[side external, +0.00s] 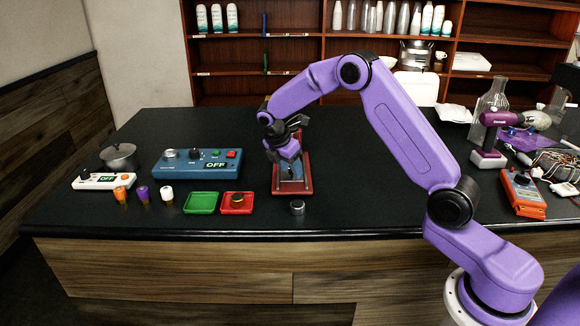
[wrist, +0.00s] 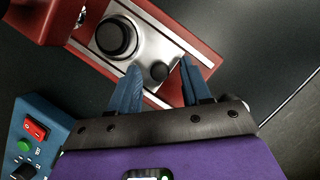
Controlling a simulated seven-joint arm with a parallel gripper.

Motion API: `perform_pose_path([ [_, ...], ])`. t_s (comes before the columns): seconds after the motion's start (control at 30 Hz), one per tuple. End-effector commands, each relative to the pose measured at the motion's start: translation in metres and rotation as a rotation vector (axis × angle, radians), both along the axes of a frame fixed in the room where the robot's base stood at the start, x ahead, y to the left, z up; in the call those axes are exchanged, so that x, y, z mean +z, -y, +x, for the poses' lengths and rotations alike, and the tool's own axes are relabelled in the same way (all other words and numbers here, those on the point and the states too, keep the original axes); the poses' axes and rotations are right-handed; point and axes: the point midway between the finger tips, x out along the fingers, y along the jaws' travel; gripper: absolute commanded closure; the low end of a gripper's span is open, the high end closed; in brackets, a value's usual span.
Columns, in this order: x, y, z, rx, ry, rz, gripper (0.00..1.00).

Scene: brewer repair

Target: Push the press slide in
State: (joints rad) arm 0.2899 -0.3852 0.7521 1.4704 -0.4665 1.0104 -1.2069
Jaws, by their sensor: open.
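The red press (side external: 307,180) stands upright on the dark counter, with my gripper (side external: 290,168) low over its base and hiding part of it. In the wrist view the press shows its red frame (wrist: 195,42) and a silver slide plate (wrist: 143,52). A large black round part (wrist: 116,37) and a small black knob (wrist: 159,72) sit on the plate. My gripper (wrist: 160,65) is open, its two blue fingers on either side of the small knob in the picture. I cannot tell whether either finger touches the knob or plate. Nothing shows held between the fingers.
Green (side external: 201,203) and red (side external: 237,203) trays and a small metal cup (side external: 297,207) lie in front.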

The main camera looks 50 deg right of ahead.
Motion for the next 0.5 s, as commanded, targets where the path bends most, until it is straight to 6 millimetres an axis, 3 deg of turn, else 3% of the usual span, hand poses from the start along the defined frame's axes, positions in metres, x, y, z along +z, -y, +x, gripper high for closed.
perform_pose_path([
  [0.17,-0.0001,0.0000,0.0000,0.000,0.000,0.000,0.52],
  [0.2,0.0000,0.0000,0.0000,0.000,0.000,0.000,0.55],
  [0.33,0.0001,0.0000,0.0000,0.000,0.000,0.000,0.98],
  [0.5,0.0002,0.0002,0.0004,-0.001,0.000,0.000,1.00],
])
